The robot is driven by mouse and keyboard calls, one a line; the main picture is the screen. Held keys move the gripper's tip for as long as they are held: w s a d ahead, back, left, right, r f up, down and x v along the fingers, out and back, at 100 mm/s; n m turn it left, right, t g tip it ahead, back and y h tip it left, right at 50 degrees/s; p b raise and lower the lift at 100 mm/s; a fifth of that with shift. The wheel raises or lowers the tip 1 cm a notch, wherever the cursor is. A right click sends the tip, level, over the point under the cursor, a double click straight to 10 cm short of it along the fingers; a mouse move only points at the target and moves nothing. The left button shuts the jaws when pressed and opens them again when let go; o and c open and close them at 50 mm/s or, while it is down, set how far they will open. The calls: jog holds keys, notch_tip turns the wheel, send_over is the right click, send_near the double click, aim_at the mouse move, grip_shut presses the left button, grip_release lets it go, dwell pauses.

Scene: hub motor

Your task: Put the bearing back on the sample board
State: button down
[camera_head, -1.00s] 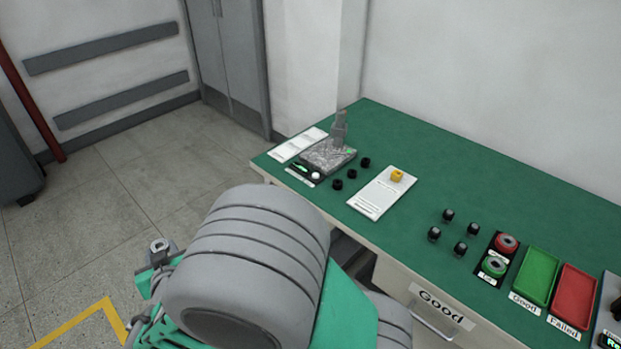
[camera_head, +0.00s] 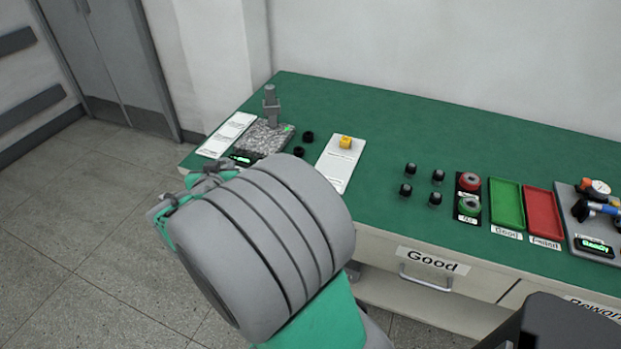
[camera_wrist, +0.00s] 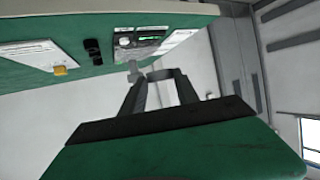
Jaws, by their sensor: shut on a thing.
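My gripper (camera_wrist: 161,80) shows in the wrist view with its two grey fingers shut on a grey ring-like part, the bearing (camera_wrist: 162,73), held at the fingertips away from the bench. The board also shows in the wrist view (camera_wrist: 25,54).
The green bench (camera_head: 420,135) has a gauge stand (camera_head: 271,105) on a speckled plate at left, with black rings (camera_head: 308,137) beside it. Black-capped parts (camera_head: 410,169), red and green buttons (camera_head: 469,181), a green tray (camera_head: 508,204) and a red tray (camera_head: 543,213) stand right.

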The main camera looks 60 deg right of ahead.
jog(key=s+d+m+g+h+b, duration=0.2)
jog(key=s+d+m+g+b, duration=0.25)
jog(key=s+d, duration=1.05)
jog(key=s+d+m+g+h+b, duration=0.15)
jog(key=s+d, duration=0.25)
jog(key=s, duration=0.4)
jog(key=s+d+m+g+b, duration=0.2)
jog(key=s+d+g+b, duration=0.15)
jog(key=s, duration=0.45)
send_over(330, 173)
jog(key=shift+t, duration=0.45)
notch_tip(330, 173, down, 9)
jog(key=shift+r, duration=0.2)
jog(key=shift+f, duration=1.75)
jog(key=c, duration=0.9)
grip_release()
jog(key=shift+y, duration=0.25)
